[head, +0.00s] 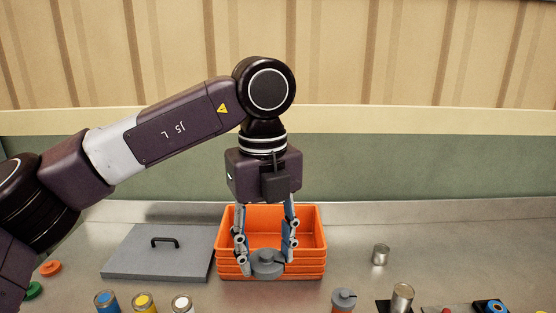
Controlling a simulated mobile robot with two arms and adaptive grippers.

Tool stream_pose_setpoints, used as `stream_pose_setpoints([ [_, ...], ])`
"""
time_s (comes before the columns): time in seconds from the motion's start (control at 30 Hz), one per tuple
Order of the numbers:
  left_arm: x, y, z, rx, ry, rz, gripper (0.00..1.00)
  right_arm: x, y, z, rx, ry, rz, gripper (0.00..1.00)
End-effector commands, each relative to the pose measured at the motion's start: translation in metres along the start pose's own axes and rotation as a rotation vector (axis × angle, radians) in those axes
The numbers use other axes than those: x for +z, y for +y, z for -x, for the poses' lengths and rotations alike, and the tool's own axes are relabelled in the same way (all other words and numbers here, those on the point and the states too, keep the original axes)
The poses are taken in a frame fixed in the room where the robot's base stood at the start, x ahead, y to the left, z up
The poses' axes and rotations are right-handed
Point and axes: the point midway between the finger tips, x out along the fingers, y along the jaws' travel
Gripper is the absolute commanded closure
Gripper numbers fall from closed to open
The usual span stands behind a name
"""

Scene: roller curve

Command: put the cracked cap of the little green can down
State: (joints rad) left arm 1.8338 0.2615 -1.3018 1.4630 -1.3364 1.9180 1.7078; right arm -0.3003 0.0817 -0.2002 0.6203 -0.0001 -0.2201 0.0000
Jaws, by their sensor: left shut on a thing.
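My left gripper (265,261) points down and is shut on a grey cap (267,264) with a raised round middle. The cap shows in front of the near wall of the orange crates; I cannot tell its height over the counter. No crack can be made out on it at this size. I see no little green can. My right gripper is out of view.
Stacked orange crates (318,247) stand behind the cap. A grey lid with a black handle (150,262) lies left of them. Several cans, including a blue-topped can (106,301), line the front edge.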

Motion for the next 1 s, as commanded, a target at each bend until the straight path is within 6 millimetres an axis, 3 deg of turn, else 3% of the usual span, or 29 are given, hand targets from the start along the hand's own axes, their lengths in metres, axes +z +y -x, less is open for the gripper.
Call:
stream_pose_setpoints([
  [1.0, 0.027, 0.082, -0.069, -0.013, -0.007, -1.644, 0.67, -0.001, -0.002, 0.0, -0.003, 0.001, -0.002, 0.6],
])
